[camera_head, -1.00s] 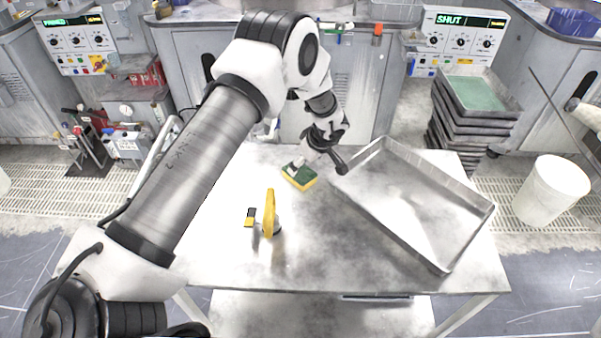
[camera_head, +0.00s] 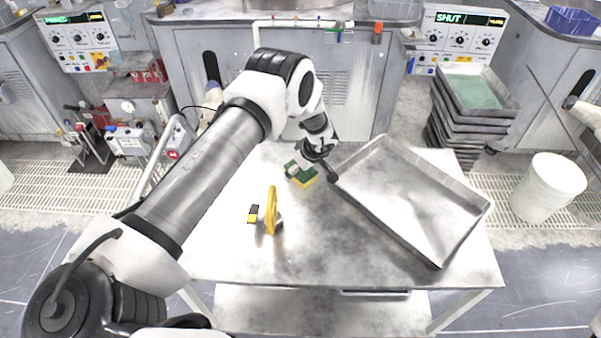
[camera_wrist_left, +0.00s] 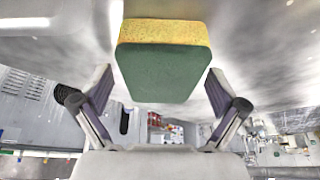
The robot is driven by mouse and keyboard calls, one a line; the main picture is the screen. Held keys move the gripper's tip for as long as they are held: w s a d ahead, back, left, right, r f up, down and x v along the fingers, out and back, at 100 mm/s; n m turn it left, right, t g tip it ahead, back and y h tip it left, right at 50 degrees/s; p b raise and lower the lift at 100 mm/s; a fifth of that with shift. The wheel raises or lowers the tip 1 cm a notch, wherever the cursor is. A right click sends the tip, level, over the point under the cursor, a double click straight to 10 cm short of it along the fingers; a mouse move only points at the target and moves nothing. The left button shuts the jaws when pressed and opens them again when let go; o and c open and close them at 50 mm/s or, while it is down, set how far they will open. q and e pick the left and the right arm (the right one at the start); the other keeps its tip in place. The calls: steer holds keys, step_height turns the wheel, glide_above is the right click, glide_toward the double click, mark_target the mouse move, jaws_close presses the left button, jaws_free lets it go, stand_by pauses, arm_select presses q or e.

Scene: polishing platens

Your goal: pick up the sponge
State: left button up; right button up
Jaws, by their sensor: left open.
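The sponge (camera_head: 306,181), green with a yellow layer, lies on the metal table (camera_head: 330,240), left of the shallow tray. My left gripper (camera_head: 304,168) is right over it, and the wrist partly hides it in the head view. In the left wrist view the sponge (camera_wrist_left: 160,72) fills the space between the open fingers of my left gripper (camera_wrist_left: 160,86). Gaps show between each finger and the sponge, so nothing is gripped. My right gripper is not in view.
A large shallow metal tray (camera_head: 436,262) takes up the table's right side. A yellow-handled tool (camera_head: 271,210) stands just left and in front of the sponge. The table's front is clear. Stacked trays (camera_head: 470,112) and a white bucket (camera_head: 546,188) are beyond the table's right edge.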

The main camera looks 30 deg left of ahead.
arm_select(q)
steer(key=shift+s, duration=0.1)
steer(key=shift+f, duration=0.1)
stand_by(0.4)
steer(key=c, duration=0.8)
